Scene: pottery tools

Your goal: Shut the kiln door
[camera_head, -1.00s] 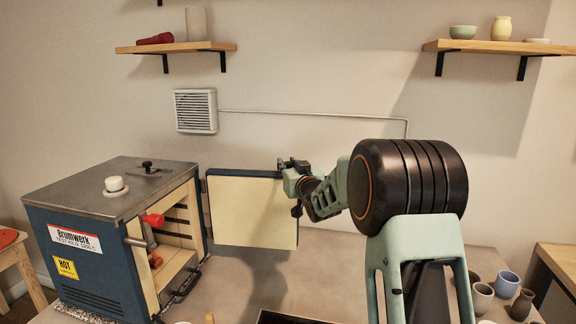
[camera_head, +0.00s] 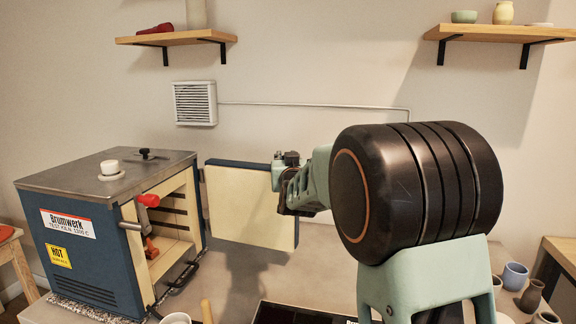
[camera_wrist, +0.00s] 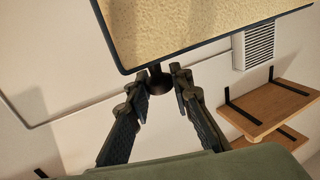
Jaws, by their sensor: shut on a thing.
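The blue-and-grey kiln (camera_head: 92,270) stands at the left of the head view, its front opening uncovered with pale shelves inside. The kiln door (camera_head: 250,205) stands wide open to the right of the opening, its cream inner face showing. My gripper (camera_head: 283,168) is at the door's far upper right edge. In the wrist view my gripper (camera_wrist: 160,84) has its two dark fingers shut on a small dark knob (camera_wrist: 159,78) at the door's edge. The door panel (camera_wrist: 200,25) fills the top of that view. The door's outer face is mostly hidden.
A red-handled lever (camera_head: 148,200) sticks out by the kiln opening. A white cup (camera_head: 175,319) and dark tray (camera_head: 275,314) are at the table front. Several cups (camera_head: 515,275) stand at the right. Wall shelves (camera_head: 178,37) hang above. Bare table lies below the door.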

